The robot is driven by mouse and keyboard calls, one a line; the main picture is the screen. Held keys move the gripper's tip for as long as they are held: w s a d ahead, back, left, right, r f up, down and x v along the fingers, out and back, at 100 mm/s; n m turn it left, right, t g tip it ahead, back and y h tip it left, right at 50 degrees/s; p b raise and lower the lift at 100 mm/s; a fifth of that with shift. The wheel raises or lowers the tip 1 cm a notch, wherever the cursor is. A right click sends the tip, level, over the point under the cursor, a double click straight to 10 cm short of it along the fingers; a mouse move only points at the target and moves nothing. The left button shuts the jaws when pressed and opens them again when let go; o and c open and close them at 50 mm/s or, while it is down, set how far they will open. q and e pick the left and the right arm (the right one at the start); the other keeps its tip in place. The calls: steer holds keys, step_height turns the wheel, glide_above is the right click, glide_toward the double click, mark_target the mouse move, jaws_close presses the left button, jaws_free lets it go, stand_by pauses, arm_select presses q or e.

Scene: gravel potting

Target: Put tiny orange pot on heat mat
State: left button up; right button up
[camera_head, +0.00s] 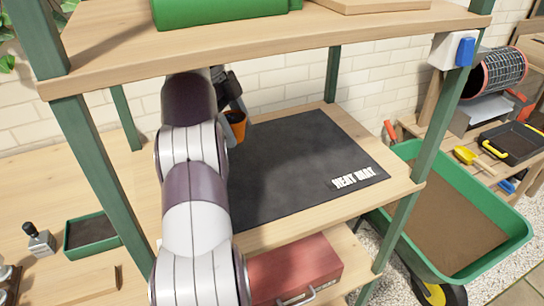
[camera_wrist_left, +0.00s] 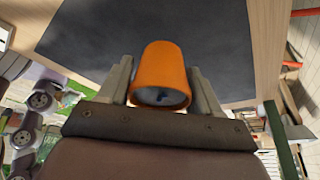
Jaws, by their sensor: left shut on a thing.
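The tiny orange pot (camera_head: 236,126) is at the back left part of the black heat mat (camera_head: 290,160), partly hidden by my left arm. My left gripper (camera_head: 233,108) is shut on the pot. In the left wrist view the pot (camera_wrist_left: 162,72) sits between the two fingers of the gripper (camera_wrist_left: 160,88), with the dark mat (camera_wrist_left: 130,35) beyond it. I cannot tell whether the pot touches the mat or is a little above it. The mat lies flat on the middle wooden shelf, with its "HEAT MAT" label at the front right. My right gripper is not seen.
An upper shelf (camera_head: 270,45) with a green object (camera_head: 215,10) hangs over the mat. Green posts (camera_head: 333,75) stand at the shelf's corners. A red box (camera_head: 295,268) is below. A green wheelbarrow (camera_head: 478,262) stands at right. Most of the mat is clear.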

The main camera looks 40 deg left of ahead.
arm_select(q)
steer(key=b, duration=0.1)
glide_above(278, 163)
steer(key=a, duration=0.2)
steer(key=shift+s+d+f, duration=0.15)
steer(key=shift+s+d, duration=0.05)
steer(key=shift+s, duration=0.05)
steer(key=shift+d+f+b, duration=0.3)
steer(key=shift+b, duration=0.05)
step_height(278, 163, down, 3)
steer(key=shift+a+b, duration=0.15)
steer(key=shift+b, duration=0.3)
steer(key=o, duration=1.2)
steer(key=shift+f, duration=0.1)
